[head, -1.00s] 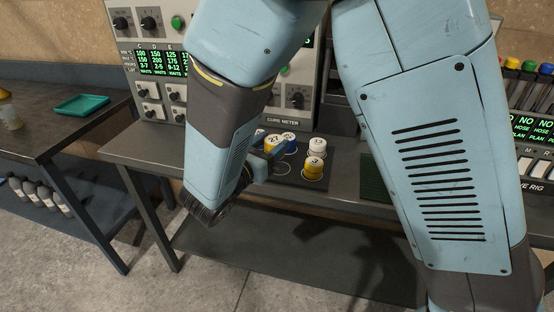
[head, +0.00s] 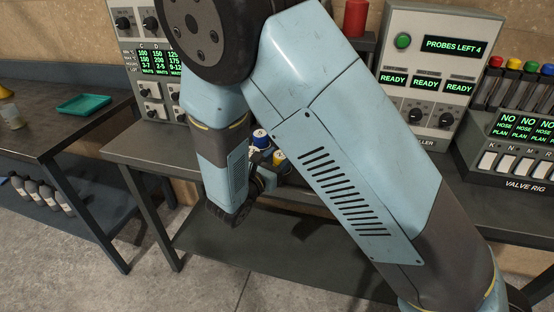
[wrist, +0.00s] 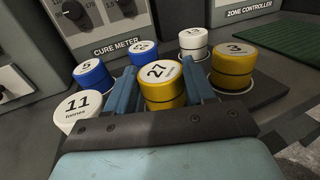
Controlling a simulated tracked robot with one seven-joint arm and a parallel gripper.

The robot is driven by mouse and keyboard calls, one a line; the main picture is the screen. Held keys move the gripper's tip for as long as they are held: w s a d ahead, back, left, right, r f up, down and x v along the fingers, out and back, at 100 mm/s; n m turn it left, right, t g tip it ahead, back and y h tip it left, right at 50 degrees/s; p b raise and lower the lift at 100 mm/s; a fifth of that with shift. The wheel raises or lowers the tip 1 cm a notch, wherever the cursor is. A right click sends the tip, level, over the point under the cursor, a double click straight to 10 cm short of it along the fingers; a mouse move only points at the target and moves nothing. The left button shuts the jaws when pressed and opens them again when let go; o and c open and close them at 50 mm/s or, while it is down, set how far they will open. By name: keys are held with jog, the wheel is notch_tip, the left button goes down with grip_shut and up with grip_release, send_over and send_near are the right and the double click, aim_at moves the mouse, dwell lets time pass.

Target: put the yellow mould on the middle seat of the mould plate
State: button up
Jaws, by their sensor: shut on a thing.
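My gripper (wrist: 160,88) is shut on a yellow mould (wrist: 163,92) marked 27, with one blue finger on each side of it. The mould is upright; whether its base touches the dark mould plate (wrist: 268,92) is hidden by my gripper. In the head view my gripper (head: 268,178) is partly covered by my arm, with a yellow mould (head: 279,158) beside it. A second yellow mould (wrist: 233,72), marked 3, stands on a ringed seat to the right of the held one.
A white mould (wrist: 193,44) stands behind on a ringed seat. Two blue moulds, one at the left (wrist: 91,78) and one further back (wrist: 143,56), stand close by. A white mould (wrist: 80,117) marked 11 is near the left finger. A green mat (wrist: 285,45) lies right.

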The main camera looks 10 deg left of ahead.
jog(key=shift+f, duration=0.15)
jog(key=o, duration=1.2)
jog(key=shift+s, duration=0.1)
jog(key=v, duration=1.2)
